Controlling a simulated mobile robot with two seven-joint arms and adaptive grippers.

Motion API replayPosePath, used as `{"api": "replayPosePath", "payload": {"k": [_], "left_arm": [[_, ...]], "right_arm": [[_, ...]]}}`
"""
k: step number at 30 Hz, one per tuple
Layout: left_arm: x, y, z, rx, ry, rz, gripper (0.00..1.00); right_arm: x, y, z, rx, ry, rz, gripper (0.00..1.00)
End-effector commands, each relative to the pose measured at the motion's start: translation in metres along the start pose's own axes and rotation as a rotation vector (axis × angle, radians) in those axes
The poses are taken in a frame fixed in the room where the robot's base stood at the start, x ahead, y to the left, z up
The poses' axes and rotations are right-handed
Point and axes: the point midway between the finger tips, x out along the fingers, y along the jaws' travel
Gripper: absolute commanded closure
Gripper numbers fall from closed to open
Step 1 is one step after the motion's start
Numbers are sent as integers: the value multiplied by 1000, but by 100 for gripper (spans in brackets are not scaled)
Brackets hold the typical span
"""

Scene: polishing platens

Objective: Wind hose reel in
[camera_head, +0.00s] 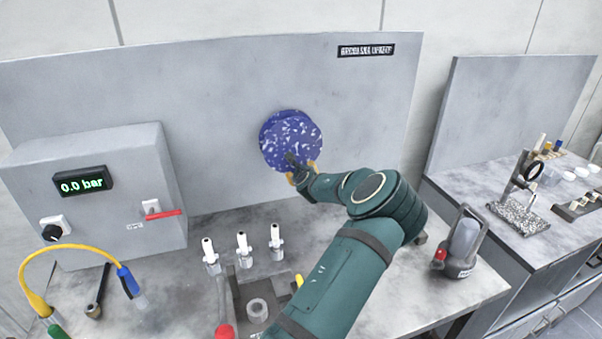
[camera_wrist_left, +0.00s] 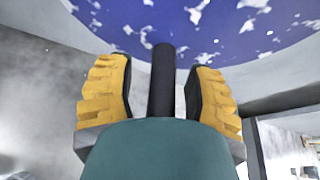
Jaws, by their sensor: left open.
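The hose reel is a round blue disc with white speckles (camera_head: 285,132), mounted on the grey upright panel. A dark crank handle (camera_head: 291,159) sticks out from its lower part. My left gripper (camera_head: 302,172) is at the reel's lower edge, with yellow-padded fingers. In the left wrist view the dark handle (camera_wrist_left: 161,75) stands between the two open fingers (camera_wrist_left: 160,95), with a visible gap on each side. The speckled reel face (camera_wrist_left: 215,25) fills the top of that view. No hose can be made out. My right gripper is not in view.
A grey control box (camera_head: 100,195) with a 0.0 bar display (camera_head: 83,182) stands at left. Several white-topped fittings (camera_head: 243,250) stand on the bench below the reel. A grey bottle-like tool (camera_head: 463,245) is right of my arm.

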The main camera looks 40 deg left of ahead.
Motion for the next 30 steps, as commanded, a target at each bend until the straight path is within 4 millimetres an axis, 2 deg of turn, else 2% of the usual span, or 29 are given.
{"api": "replayPosePath", "payload": {"k": [4,8,15,21,25,30], "left_arm": [[-5,0,-1,1,2,0,48],[-20,-1,-1,1,2,0,48],[-68,-1,-1,0,1,-2,48],[-101,0,0,0,1,-1,48],[-113,0,0,-1,0,0,48],[-120,1,1,-1,-1,0,48]], "right_arm": [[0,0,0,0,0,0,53],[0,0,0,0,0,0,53],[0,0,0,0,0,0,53],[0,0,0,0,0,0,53],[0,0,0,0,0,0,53],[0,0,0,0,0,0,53]]}}
